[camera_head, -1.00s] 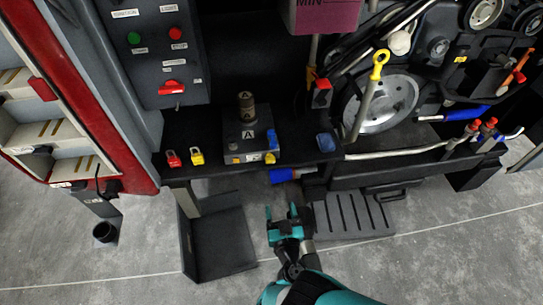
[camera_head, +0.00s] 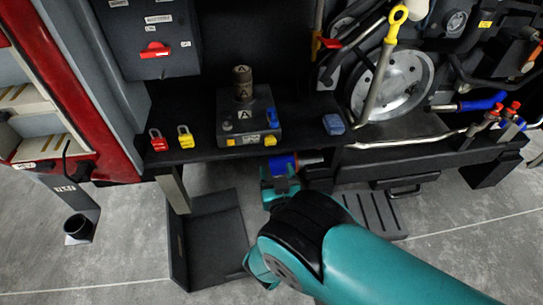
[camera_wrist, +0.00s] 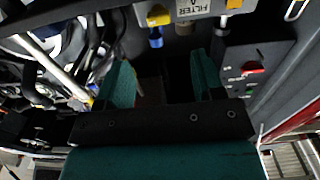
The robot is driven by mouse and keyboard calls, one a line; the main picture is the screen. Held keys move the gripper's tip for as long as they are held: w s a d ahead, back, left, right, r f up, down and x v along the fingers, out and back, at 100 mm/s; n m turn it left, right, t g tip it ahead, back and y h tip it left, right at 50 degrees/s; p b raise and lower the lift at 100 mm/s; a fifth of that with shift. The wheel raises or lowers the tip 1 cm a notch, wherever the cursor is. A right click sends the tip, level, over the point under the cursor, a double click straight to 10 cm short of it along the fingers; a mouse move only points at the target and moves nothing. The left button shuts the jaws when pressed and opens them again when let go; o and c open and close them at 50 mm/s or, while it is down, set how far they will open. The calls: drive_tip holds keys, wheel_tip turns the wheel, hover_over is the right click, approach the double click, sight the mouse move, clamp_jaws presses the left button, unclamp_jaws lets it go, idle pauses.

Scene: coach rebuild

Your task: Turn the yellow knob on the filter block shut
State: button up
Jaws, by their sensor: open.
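The dark filter block (camera_head: 262,122), marked A, stands on the black shelf with a ribbed cylinder on top. Two yellow parts show low on its front, at the right (camera_head: 271,140) and left (camera_head: 231,142) of a label; I cannot tell which is the knob. In the wrist view the block's label plate (camera_wrist: 189,8) is at the top edge, a yellow part (camera_wrist: 158,16) beside it. My teal gripper (camera_head: 280,178) is below the shelf's front edge, partly hidden by my arm. In the wrist view my gripper (camera_wrist: 160,78) is open and empty, apart from the block.
Red (camera_head: 158,140) and yellow (camera_head: 185,137) padlocks lie left of the block; a blue piece (camera_head: 333,124) lies right. A yellow-ringed dipstick (camera_head: 397,15) and pulley (camera_head: 400,85) stand right.

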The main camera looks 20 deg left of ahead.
sight(271, 144)
drive_tip(key=b+x, duration=0.2)
drive_tip(key=x, duration=0.7)
drive_tip(key=shift+w+a+b, duration=0.15)
drive_tip(key=shift+w+b, duration=0.15)
drive_tip(key=shift+w, duration=0.05)
drive_tip(key=shift+c, duration=0.3)
